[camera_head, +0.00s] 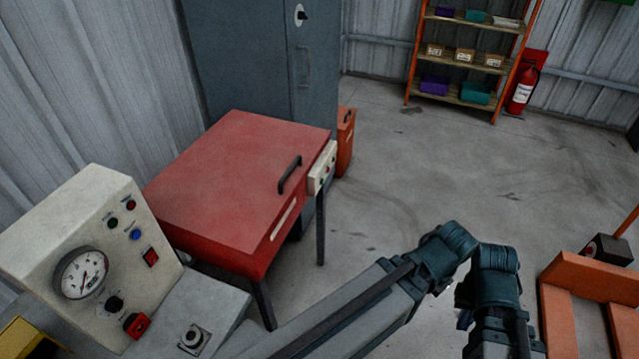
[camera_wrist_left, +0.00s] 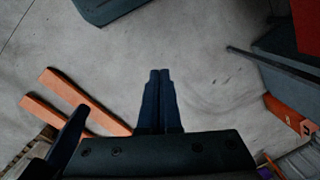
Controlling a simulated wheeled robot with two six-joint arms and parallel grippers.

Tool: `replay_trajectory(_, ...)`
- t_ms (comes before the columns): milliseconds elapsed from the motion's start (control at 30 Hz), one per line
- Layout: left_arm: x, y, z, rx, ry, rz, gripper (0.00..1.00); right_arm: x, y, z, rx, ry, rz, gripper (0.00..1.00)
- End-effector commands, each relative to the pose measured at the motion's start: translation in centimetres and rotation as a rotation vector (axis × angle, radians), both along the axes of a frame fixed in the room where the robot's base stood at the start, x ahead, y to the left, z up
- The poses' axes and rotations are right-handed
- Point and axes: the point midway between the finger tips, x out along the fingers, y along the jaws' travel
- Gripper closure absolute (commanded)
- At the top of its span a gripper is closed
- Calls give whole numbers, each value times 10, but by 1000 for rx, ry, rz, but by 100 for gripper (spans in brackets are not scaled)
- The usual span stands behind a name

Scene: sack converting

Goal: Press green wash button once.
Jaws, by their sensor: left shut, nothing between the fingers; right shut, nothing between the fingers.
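The red machine (camera_head: 235,175) with a flat lid and a dark handle stands left of centre in the head view. A small pale panel (camera_head: 316,178) on its right side carries small buttons, one apparently green, too small to read. A beige control box (camera_head: 40,235) at lower left has a gauge and several buttons, including a dark greenish one (camera_head: 112,223). My left gripper (camera_wrist_left: 160,74) is shut and empty over bare floor in the left wrist view, clear of both panels. No right fingers show.
A grey cabinet (camera_head: 245,60) and an orange bin (camera_head: 346,140) stand behind the red machine. An orange pallet truck (camera_head: 590,275) is at right; its forks (camera_wrist_left: 90,105) show in the wrist view. Shelves (camera_head: 463,80) and an extinguisher (camera_head: 522,88) are at the back. The middle floor is clear.

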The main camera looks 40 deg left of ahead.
Motion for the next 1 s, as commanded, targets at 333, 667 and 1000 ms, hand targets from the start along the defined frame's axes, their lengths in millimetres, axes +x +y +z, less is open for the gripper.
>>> replay_trajectory(333, 84, 70, -60, 206, -217, 140, 100, 0, 0, -73, 0, 0, 0, 100)
replay_trajectory(667, 215, 225, -95, 637, -653, 282, 100, 0, 0, -187, 0, 0, 1, 100)
replay_trajectory(1000, 270, 303, -84, 893, -885, 245, 100, 0, 0, -245, 0, 0, 1, 100)
